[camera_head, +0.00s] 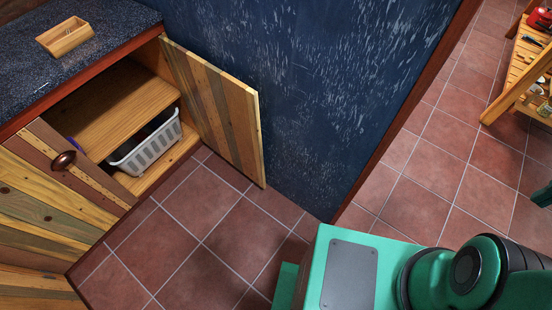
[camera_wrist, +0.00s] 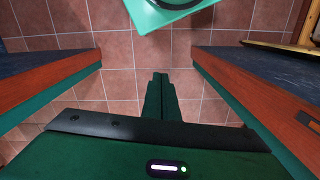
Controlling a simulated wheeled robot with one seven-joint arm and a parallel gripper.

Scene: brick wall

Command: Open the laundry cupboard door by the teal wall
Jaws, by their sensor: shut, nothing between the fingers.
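The cupboard door (camera_head: 217,108), made of mixed wood planks, stands wide open beside the dark blue-teal wall (camera_head: 290,70) in the head view. The laundry cupboard (camera_head: 130,100) shows its open inside, with a wooden shelf (camera_head: 118,106) and a white plastic basket (camera_head: 150,143) below it. My gripper (camera_wrist: 160,76) shows in the wrist view, its green fingers together and empty over the tiled floor. It is apart from the door, and the door is not recognisable in the wrist view.
A dark speckled counter (camera_head: 95,30) tops the cupboard and carries a small wooden box (camera_head: 65,37). Tiled floor (camera_head: 205,235) is clear before the cupboard. A wooden rack (camera_head: 525,75) stands at the right.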

